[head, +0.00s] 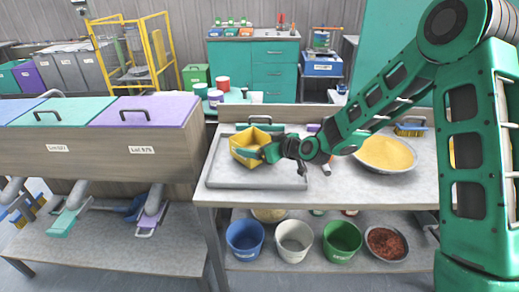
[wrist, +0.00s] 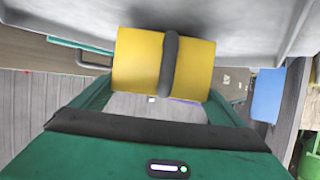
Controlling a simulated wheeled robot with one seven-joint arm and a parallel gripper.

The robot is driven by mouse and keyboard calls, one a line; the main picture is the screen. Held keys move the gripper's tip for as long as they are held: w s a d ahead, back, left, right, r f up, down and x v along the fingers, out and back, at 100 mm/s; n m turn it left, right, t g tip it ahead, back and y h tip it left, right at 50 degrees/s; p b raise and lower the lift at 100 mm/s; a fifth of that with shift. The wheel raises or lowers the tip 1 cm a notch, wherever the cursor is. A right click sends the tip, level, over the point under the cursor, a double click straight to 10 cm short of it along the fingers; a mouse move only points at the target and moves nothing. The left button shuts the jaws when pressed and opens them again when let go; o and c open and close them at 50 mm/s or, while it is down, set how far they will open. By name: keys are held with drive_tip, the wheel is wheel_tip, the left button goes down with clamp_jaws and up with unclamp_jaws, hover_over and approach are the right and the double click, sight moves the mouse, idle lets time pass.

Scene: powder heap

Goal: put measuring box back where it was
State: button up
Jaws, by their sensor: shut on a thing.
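The measuring box is a yellow open-topped box (head: 251,143) over the left part of the workbench in the head view. It fills the upper middle of the wrist view (wrist: 135,62), with a dark bar across its middle. My gripper (head: 262,152) is shut on the box from its right side. The box is over the grey tray (head: 250,182); I cannot tell if it touches the tray. A pan of yellow powder (head: 385,152) stands on the bench to the right, partly behind my arm.
Lidded bins (head: 100,125) stand close on the left. A brush (head: 410,130) lies at the bench's back right. Blue (head: 245,238), white (head: 294,240) and green (head: 341,240) buckets and a bowl of reddish material (head: 387,243) sit on the lower shelf. The tray's front part is clear.

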drive_tip(key=shift+f, duration=0.9)
drive_tip(key=shift+f, duration=0.15)
drive_tip(key=o, duration=1.4)
drive_tip(key=v, duration=1.2)
drive_tip(key=shift+s, duration=0.1)
